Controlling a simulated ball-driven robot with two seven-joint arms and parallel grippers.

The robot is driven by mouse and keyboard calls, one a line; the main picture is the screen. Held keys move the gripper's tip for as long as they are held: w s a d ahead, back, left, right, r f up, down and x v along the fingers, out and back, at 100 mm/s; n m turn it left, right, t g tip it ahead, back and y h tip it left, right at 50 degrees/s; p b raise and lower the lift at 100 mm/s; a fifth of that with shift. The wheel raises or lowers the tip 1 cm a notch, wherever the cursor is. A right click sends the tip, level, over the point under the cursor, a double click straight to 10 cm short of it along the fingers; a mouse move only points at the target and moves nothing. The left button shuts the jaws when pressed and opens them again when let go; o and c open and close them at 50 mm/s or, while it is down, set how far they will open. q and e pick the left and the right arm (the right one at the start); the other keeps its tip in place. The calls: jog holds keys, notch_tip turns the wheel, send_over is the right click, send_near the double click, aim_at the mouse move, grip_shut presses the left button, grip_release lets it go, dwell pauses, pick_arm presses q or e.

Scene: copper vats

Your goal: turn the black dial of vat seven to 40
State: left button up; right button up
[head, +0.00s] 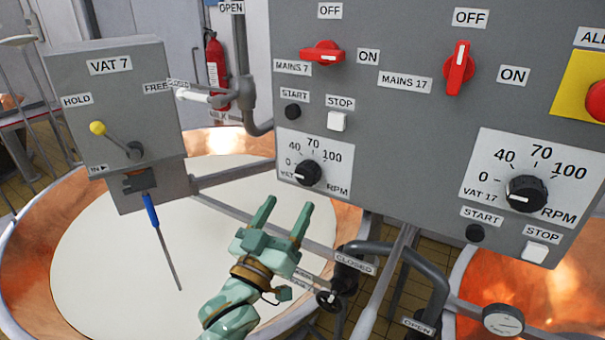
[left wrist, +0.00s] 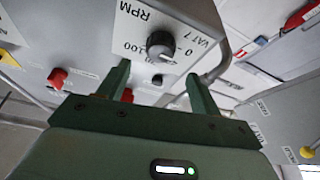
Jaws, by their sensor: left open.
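The black dial (head: 307,173) of vat seven sits on a white RPM plate (head: 327,186) marked 0, 40, 70 and 100, low on the grey panel. Its light mark seems to face left, near 0. My left gripper (head: 288,204) is open and empty, just below and left of the dial, fingers pointing up toward the panel. In the left wrist view the picture is turned over; the dial (left wrist: 160,44) shows beyond and between the two open fingertips (left wrist: 157,72), apart from them. My right gripper is not in view.
The red MAINS 7 switch (head: 323,53) lies horizontal toward ON. A black start button (head: 293,111) and white stop button (head: 338,121) sit above the dial. A similar VAT 17 dial (head: 526,194) is at right. Pipes with valves (head: 405,255) run below the panel, near my gripper.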

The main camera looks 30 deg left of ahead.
aim_at(304, 178)
pick_arm(q)
jog(key=p+x, duration=0.1)
jog(key=x, duration=0.7)
jog(key=shift+s, duration=0.1)
jog(key=c, duration=1)
